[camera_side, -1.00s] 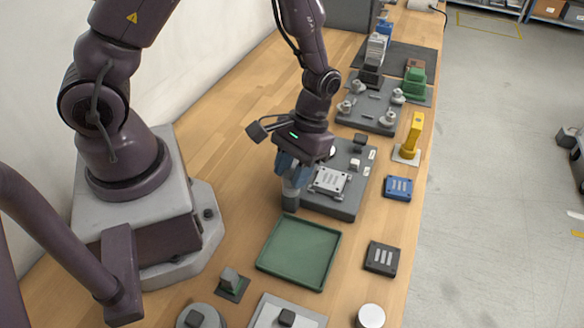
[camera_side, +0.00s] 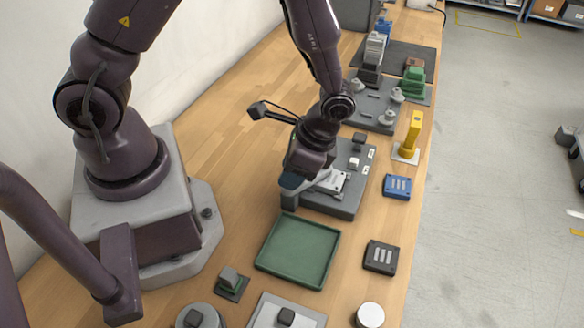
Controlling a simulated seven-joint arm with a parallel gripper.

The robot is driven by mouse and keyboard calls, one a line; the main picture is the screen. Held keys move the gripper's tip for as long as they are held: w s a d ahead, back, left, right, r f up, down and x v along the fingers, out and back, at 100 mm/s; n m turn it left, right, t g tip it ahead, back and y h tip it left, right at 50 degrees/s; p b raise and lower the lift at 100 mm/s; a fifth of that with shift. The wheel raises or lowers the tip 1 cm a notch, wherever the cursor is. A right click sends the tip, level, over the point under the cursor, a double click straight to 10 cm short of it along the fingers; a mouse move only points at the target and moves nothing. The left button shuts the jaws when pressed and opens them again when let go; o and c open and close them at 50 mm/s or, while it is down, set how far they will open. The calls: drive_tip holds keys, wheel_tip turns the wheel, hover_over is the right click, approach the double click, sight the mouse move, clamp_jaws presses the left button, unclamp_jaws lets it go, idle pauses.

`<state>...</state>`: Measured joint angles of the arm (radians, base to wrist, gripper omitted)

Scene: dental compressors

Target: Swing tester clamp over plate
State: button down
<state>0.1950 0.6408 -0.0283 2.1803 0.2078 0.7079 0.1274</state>
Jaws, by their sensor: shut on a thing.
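The tester (camera_side: 340,207) is a dark grey block on the wooden bench. A light silver plate (camera_side: 338,185) lies on its top, partly hidden behind my wrist. I cannot tell how far the clamp reaches over the plate.
A green tray (camera_side: 263,264) lies in front of the tester. A blue block (camera_side: 397,187), a dark block (camera_side: 381,257) and a yellow upright piece (camera_side: 412,135) stand to the right. Another grey fixture (camera_side: 374,105) is behind. Bare wood lies left of the tester.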

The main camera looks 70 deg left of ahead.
drive_tip(key=shift+m+y, duration=0.5)
drive_tip(key=shift+m, duration=0.8)
drive_tip(key=shift+t, duration=0.3)
drive_tip(key=c, duration=0.8)
unclamp_jaws()
drive_tip(key=shift+o, duration=0.2)
drive_tip(key=v, duration=1.3)
drive_tip(key=shift+d, duration=0.1)
